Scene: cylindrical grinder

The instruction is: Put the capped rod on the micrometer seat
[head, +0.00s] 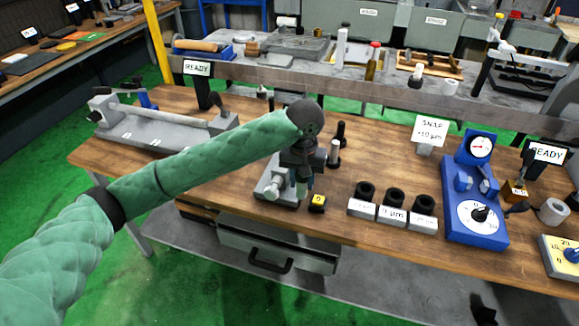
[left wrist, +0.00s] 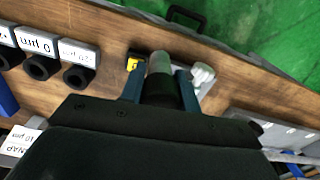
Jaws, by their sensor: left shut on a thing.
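My left gripper (head: 301,178) points down over the bench and is shut on the capped rod. In the left wrist view the rod's grey end (left wrist: 160,63) and dark part (left wrist: 158,92) show between the blue fingers. A grey fixture with a rounded pale knob (head: 272,190) stands just left of the rod; its knob also shows in the left wrist view (left wrist: 203,75). No label marks this fixture as the micrometer seat. The gripper partly hides it, and I cannot tell whether the rod touches it. My right gripper is not in view.
A small yellow-topped block (head: 317,203) sits close to the rod's lower end. Black-topped labelled blocks (head: 392,212) and a blue gauge stand (head: 474,185) are to the right. Upright pins (head: 333,153) stand behind. A long grey fixture (head: 150,130) lies at left.

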